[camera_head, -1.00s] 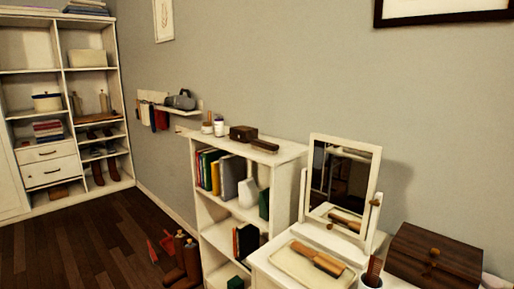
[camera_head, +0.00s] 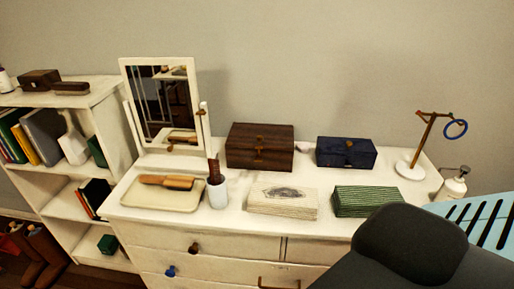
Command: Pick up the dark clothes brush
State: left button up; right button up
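A dark brown brush (camera_head: 71,88) with a handle lies on top of the white bookshelf (camera_head: 105,88) at the left. It lies beside a dark brown box-like block (camera_head: 40,79), close to it; I cannot tell whether they touch. A lighter wooden brush (camera_head: 167,182) lies on a cream tray (camera_head: 150,203) on the white dresser. A dark brown handled item (camera_head: 214,168) stands in a white cup (camera_head: 218,194) beside the tray; its lower end is hidden. Neither of my grippers shows.
A mirror (camera_head: 162,95), a brown box (camera_head: 260,147), a blue box (camera_head: 346,152), a cream box (camera_head: 283,201), a green box (camera_head: 367,201) and a stand (camera_head: 424,145) crowd the dresser. A large dark rounded form and a light blue slatted thing (camera_head: 487,217) fill the lower right.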

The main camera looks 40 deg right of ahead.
aim_at(72, 88)
jog(key=i+j, duration=0.35)
jog(key=j, duration=0.2)
jog(key=i+j+u, duration=0.15)
jog(key=i+j, duration=0.2)
jog(key=j, duration=0.25)
jog(key=i+j, duration=0.4)
jog(key=j, duration=0.15)
jog(key=u, duration=0.05)
